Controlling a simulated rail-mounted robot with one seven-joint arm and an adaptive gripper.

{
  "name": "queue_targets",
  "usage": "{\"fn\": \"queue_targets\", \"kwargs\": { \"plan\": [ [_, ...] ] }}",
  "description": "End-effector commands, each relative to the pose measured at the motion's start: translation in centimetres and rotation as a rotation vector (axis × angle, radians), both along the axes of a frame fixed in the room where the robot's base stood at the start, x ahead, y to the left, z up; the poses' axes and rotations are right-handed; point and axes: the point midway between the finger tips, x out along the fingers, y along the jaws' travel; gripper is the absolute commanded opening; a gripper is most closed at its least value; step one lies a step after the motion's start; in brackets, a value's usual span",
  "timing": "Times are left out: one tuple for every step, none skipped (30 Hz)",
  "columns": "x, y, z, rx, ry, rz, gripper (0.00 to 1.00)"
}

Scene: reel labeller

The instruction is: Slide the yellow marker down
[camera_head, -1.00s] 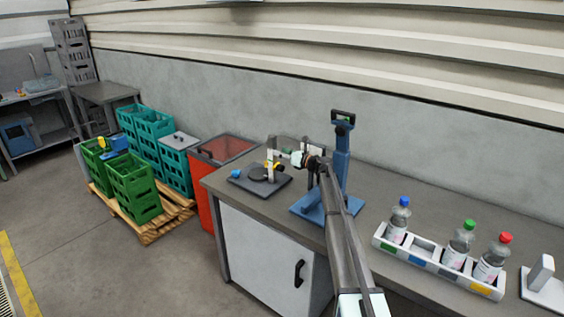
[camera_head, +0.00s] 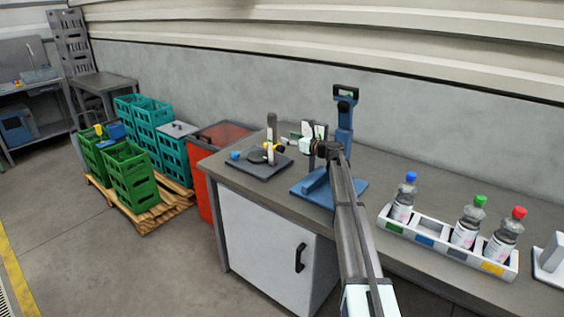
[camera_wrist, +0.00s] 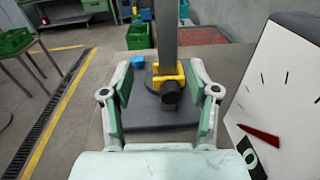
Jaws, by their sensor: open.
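The yellow marker (camera_wrist: 168,75) is a yellow collar with a dark round knob (camera_wrist: 171,93) facing me, around an upright grey post (camera_wrist: 168,35). In the head view the yellow marker (camera_head: 277,148) sits low on the post (camera_head: 271,130), above a dark base plate (camera_head: 258,170). My gripper (camera_wrist: 164,98) is open, with one pale green finger on each side of the marker in the wrist picture. Gaps show between the fingers and the marker; its distance ahead is hard to tell. In the head view my gripper (camera_head: 308,131) is right of the post.
A white panel with tick marks and a red pointer (camera_wrist: 285,90) stands close on the right. A blue knob (camera_wrist: 138,62) is on the base plate's left. A blue stand (camera_head: 344,120) is behind my arm. A bottle rack (camera_head: 425,241) stands to the right.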

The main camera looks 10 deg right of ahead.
Motion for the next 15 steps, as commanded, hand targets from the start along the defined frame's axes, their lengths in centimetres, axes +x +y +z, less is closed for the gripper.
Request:
{"fn": "queue_targets", "kwargs": {
  "plan": [
    [-2.1, -0.3, -1.9, -0.066, -0.035, -0.018, 0.60],
    [-2.9, -0.6, -2.3, -0.107, -0.054, -0.029, 0.60],
    [-4.1, -1.0, -2.7, -0.179, -0.089, -0.044, 0.60],
    [-4.9, -1.3, -3.1, -0.230, -0.114, -0.055, 0.60],
    [-5.9, -1.6, -3.4, -0.294, -0.143, -0.068, 0.60],
    [-7.0, -2.1, -3.8, -0.374, -0.180, -0.083, 0.60],
    [-8.0, -2.4, -4.1, -0.453, -0.214, -0.097, 0.60],
    [-8.9, -2.8, -4.4, -0.525, -0.244, -0.107, 0.60],
    [-9.9, -3.3, -4.4, -0.633, -0.289, -0.121, 0.60],
    [-10.2, -3.6, -4.0, -0.699, -0.315, -0.125, 0.60],
    [-10.6, -3.8, -4.0, -0.758, -0.337, -0.129, 0.60],
    [-10.5, -4.2, -4.0, -0.822, -0.361, -0.130, 0.60],
    [-10.5, -4.3, -4.1, -0.861, -0.375, -0.129, 0.60],
    [-10.2, -4.5, -4.2, -0.891, -0.388, -0.129, 0.60],
    [-10.1, -4.7, -4.3, -0.921, -0.402, -0.129, 0.60]
  ]
}}
